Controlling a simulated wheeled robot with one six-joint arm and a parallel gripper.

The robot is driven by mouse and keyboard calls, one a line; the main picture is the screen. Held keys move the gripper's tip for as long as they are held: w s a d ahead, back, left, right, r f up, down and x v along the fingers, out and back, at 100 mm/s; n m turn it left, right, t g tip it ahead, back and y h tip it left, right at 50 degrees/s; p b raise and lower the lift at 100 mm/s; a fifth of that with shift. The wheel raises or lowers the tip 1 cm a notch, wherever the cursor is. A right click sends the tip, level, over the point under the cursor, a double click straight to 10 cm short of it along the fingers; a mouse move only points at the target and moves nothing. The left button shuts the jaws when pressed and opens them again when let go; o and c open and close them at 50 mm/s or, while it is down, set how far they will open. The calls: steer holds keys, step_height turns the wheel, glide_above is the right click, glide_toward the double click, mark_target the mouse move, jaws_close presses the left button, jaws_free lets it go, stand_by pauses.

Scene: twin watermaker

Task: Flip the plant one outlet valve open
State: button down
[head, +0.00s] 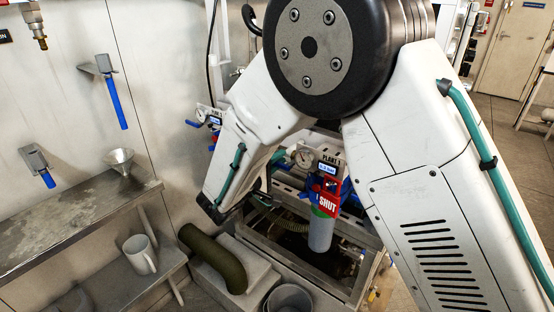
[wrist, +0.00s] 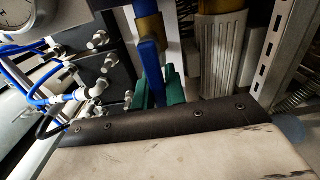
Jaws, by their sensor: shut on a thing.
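The plant one unit has a label plate (head: 330,160) reading PLANT 1, with a red SHUT tag (head: 328,200) below it and a grey cylinder (head: 320,234) under that. In the wrist view, a blue lever (wrist: 152,62) hangs down in front of a brass-coloured fitting (wrist: 150,28). My gripper (wrist: 157,94) has teal fingers on either side of the lever's lower end and is shut on it.
A round gauge (wrist: 22,20) and several white fittings with blue tubes (wrist: 45,95) lie left of the lever. A pale ribbed cylinder (wrist: 222,50) and a slotted metal post (wrist: 270,50) stand to its right. A steel shelf (head: 75,222) runs along the left wall.

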steer(key=shift+f, duration=0.1)
steer(key=c, duration=1.4)
jaws_free()
steer(key=shift+c, duration=0.2)
steer(key=v, duration=0.7)
steer(key=shift+s+a, duration=0.2)
steer(key=shift+s, duration=0.1)
